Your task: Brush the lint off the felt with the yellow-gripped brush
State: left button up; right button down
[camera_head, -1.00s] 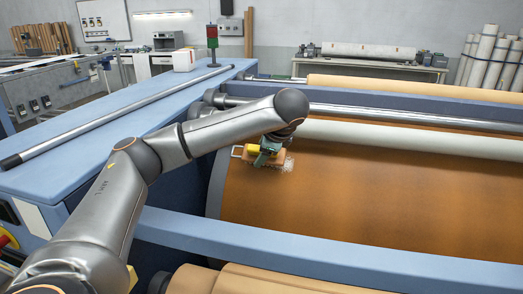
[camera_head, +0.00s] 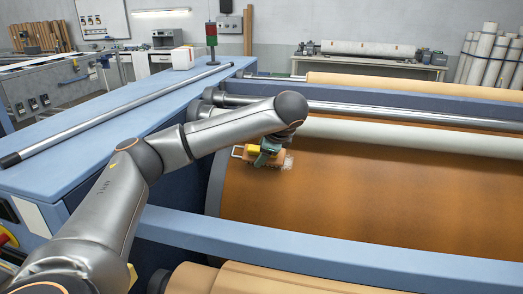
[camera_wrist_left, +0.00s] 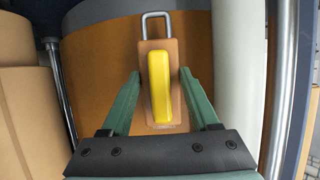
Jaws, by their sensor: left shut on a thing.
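The brush (camera_wrist_left: 172,58) has a wooden block, a yellow grip (camera_wrist_left: 159,85) and a metal loop at one end. In the head view the brush (camera_head: 239,152) rests at the felt's upper left, partly hidden by my left gripper (camera_head: 264,158). My left gripper is shut on the brush, its green fingers on either side of the yellow grip in the left wrist view (camera_wrist_left: 158,88). The felt (camera_head: 380,205) is orange-brown and curves over a wide drum. My right gripper is out of view.
A pale roller (camera_head: 400,141) and a metal bar (camera_head: 400,117) run across behind the felt. A blue frame beam (camera_head: 330,247) crosses in front. A blue housing (camera_head: 95,140) with a long metal rod (camera_head: 120,115) lies at left. The felt to the right is clear.

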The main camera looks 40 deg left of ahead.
aim_at(276, 158)
pick_arm(q)
jog(key=shift+w+a+f, duration=0.1)
jog(key=shift+w+f, duration=0.1)
jog(key=shift+f, duration=0.05)
jog(key=shift+w+d, duration=0.4)
jog(key=shift+d, duration=0.45)
jog(key=shift+w+d, duration=0.4)
jog(key=shift+d, duration=0.4)
jog(key=shift+w+d+f, duration=0.1)
jog(key=shift+w+d, duration=0.4)
jog(key=shift+d, duration=0.3)
jog(key=shift+w+d, duration=0.45)
jog(key=shift+d, duration=0.3)
jog(key=shift+a, duration=0.1)
jog(key=shift+s+a, duration=0.5)
jog(key=shift+a, duration=0.3)
jog(key=shift+s+a, duration=0.45)
jog(key=shift+a, duration=0.3)
jog(key=shift+a, duration=0.15)
jog(key=shift+s+a, duration=0.45)
jog(key=shift+a, duration=0.3)
jog(key=shift+s+a, duration=0.4)
jog(key=shift+a, duration=0.3)
